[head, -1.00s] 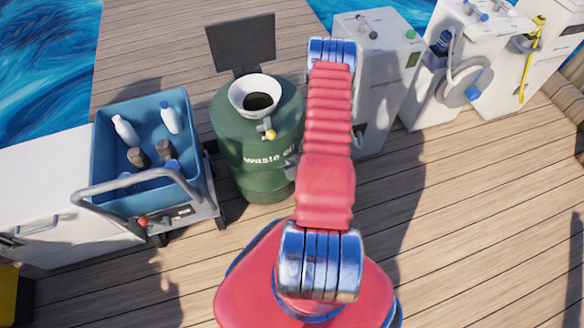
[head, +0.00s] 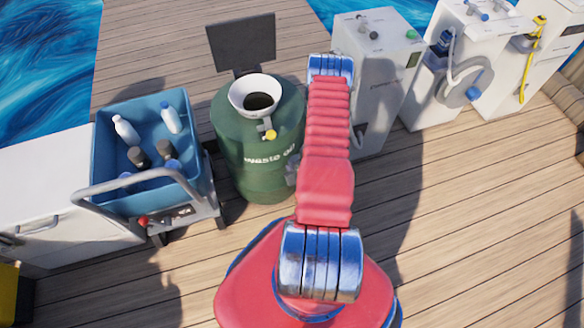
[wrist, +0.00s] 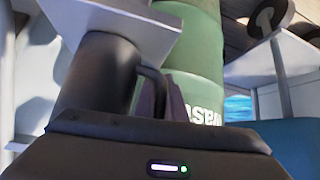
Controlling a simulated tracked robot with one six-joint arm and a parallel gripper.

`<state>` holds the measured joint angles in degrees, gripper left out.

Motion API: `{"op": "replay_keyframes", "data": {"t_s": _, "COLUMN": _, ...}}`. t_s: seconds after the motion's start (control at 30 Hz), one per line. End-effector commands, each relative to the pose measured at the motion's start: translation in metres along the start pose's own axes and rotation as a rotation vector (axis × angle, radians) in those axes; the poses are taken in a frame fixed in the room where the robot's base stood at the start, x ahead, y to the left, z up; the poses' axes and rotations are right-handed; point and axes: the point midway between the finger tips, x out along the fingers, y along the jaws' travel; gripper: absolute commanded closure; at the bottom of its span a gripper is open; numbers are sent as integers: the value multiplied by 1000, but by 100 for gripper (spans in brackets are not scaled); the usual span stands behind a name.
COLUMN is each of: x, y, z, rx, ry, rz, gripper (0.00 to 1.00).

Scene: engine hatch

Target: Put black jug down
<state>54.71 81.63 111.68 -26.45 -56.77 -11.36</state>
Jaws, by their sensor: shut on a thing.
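The black jug (wrist: 98,82) is a dark cylinder in the left half of the wrist view, with its handle (wrist: 152,78) on its right side. My gripper (wrist: 168,100) is shut at that handle; its dark fingers show just below and right of it. In the head view my red arm hides the gripper and jug.
A green waste oil drum (head: 258,175) with a white funnel (head: 256,95) stands left of my arm. A blue crate (head: 196,185) of bottles sits on a cart further left. White machines (head: 385,75) stand behind and right. The deck (head: 480,210) at right is clear.

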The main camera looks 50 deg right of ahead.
Motion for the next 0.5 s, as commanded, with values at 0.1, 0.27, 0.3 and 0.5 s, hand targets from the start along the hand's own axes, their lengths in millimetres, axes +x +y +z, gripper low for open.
{"op": "replay_keyframes", "data": {"t_s": 0.1, "x": 0, "y": 0, "z": 0, "rx": -1, "ry": 1, "rz": 0, "gripper": 100}}
{"op": "replay_keyframes", "data": {"t_s": 0.27, "x": 0, "y": 0, "z": 0, "rx": -1, "ry": 1, "rz": 0, "gripper": 100}}
{"op": "replay_keyframes", "data": {"t_s": 0.3, "x": 1, "y": 0, "z": 1, "rx": -1, "ry": 1, "rz": 0, "gripper": 100}}
{"op": "replay_keyframes", "data": {"t_s": 0.5, "x": 1, "y": 0, "z": 1, "rx": 0, "ry": 0, "rz": -1, "gripper": 77}}
